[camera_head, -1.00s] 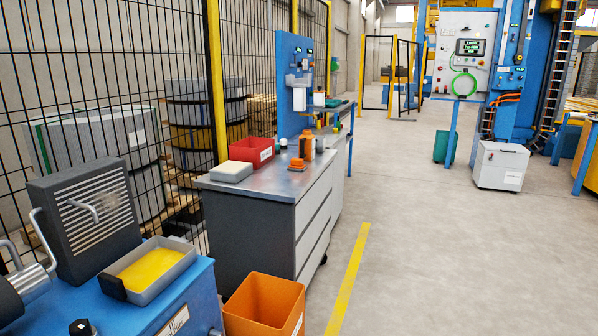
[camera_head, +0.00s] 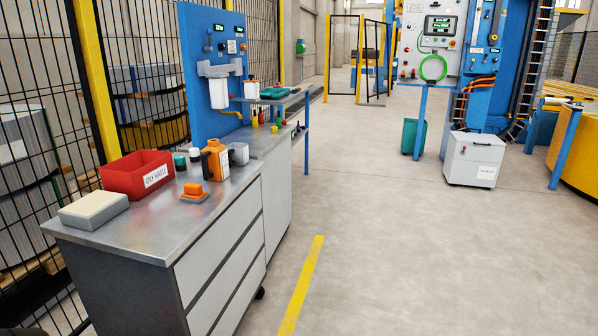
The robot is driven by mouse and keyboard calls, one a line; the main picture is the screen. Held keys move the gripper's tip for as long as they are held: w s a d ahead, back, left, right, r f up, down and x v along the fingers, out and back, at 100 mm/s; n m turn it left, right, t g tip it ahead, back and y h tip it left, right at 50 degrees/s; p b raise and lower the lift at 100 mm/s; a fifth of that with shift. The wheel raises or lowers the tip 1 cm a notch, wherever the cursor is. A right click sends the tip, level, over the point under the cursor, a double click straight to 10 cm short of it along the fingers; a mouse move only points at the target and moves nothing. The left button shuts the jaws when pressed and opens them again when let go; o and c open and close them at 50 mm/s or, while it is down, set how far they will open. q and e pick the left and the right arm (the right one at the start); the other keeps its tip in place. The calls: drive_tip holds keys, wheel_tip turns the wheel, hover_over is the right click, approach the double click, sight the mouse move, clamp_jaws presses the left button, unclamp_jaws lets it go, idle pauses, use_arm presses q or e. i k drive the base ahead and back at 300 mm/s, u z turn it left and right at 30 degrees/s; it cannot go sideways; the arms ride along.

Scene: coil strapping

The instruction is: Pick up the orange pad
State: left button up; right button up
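A small orange pad (camera_head: 193,190) sits on a grey base on the metal worktop (camera_head: 150,238), near its right edge. It lies in front of an orange and dark bottle (camera_head: 214,160) and to the right of a red bin. Nothing covers it. Neither of my grippers shows in the head view.
A red bin labelled oily waste (camera_head: 136,177) and a grey box with a cream top (camera_head: 93,209) stand left of the pad. Small jars and a grey cup (camera_head: 238,154) stand behind it. The floor right of the yellow line (camera_head: 302,285) is open, with a white chest (camera_head: 474,160) farther back.

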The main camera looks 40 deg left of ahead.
sight(193, 193)
drive_tip(key=u, duration=0.25)
drive_tip(key=i, duration=1.7)
drive_tip(key=u, duration=0.95)
